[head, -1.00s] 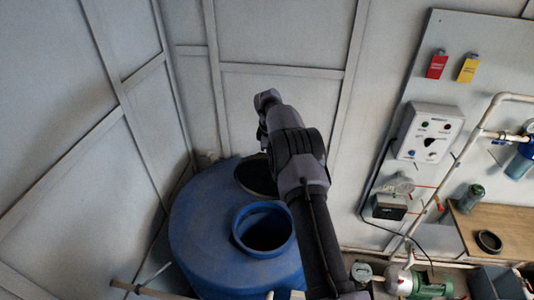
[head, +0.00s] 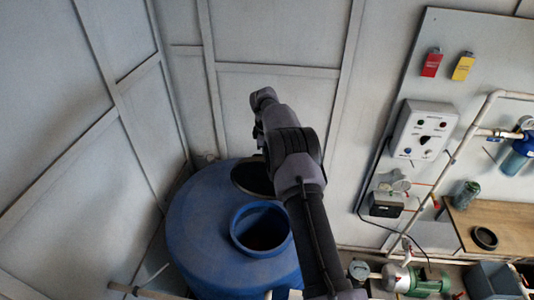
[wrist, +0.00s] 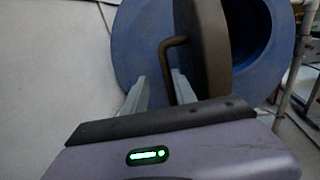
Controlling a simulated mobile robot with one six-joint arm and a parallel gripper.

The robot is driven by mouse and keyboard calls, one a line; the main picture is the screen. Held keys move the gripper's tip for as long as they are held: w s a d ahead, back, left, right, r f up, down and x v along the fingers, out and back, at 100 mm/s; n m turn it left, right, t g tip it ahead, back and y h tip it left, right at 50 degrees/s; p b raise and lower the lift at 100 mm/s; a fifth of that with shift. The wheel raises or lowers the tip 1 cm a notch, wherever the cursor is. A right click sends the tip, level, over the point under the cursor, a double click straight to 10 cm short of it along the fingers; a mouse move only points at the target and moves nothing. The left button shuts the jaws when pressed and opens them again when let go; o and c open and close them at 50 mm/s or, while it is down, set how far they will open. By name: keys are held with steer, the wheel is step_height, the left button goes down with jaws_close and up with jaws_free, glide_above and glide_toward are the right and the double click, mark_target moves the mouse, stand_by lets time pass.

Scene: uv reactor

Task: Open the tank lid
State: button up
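The blue tank (head: 205,235) stands below my arm in the head view, with its round neck (head: 262,229) uncovered. The tank lid (head: 253,178), a dark disc, is off the neck on its far side, partly hidden by my arm. In the wrist view the lid (wrist: 200,40) stands edge-on beside the blue tank opening (wrist: 250,30), its bent brown handle (wrist: 166,62) toward me. My gripper (wrist: 158,88) has its two fingers apart, one on each side of the handle. I see a gap at the left finger; contact at the right finger is unclear.
Grey panel walls stand close behind and left of the tank. To the right are a control box (head: 421,130), white pipes (head: 463,135), a wooden shelf (head: 510,232) and a green pump (head: 425,285). A thin pipe (head: 150,290) lies at the tank's front left.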

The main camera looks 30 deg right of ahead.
step_height(320, 180, up, 16)
steer(key=s+a+b, duration=0.1)
steer(key=s+a, duration=0.1)
steer(key=shift+s+r, duration=0.25)
steer(key=shift+s, duration=0.1)
